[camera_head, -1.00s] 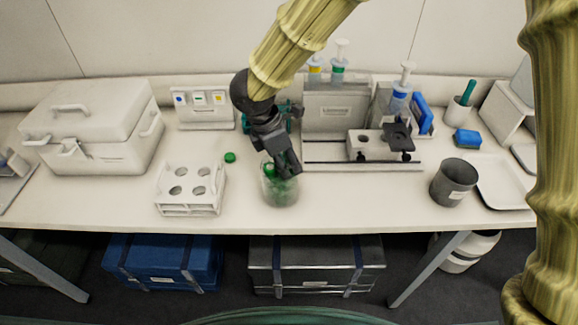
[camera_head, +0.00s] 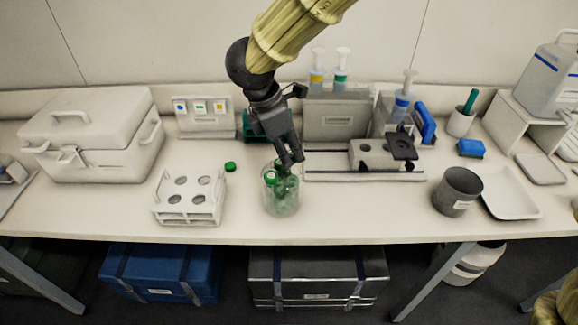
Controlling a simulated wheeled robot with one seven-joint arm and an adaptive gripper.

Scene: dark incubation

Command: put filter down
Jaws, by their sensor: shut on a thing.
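My gripper (camera_head: 291,161) is in the middle of the bench, pointing down at the mouth of a clear jar (camera_head: 283,200). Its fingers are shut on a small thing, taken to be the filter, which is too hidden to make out. The jar stands upright and holds several green-topped pieces (camera_head: 272,177). The fingertips overlap the jar's rim in the picture; I cannot tell whether they touch it. A loose green cap (camera_head: 230,167) lies on the bench to the left of the jar.
A white rack (camera_head: 190,217) with round holes stands left of the jar. Behind it is a labelled white stand (camera_head: 207,125). A slide stage (camera_head: 365,176) with syringes behind it is at the right. A grey cup (camera_head: 457,191) and white tray (camera_head: 515,209) stand farther right.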

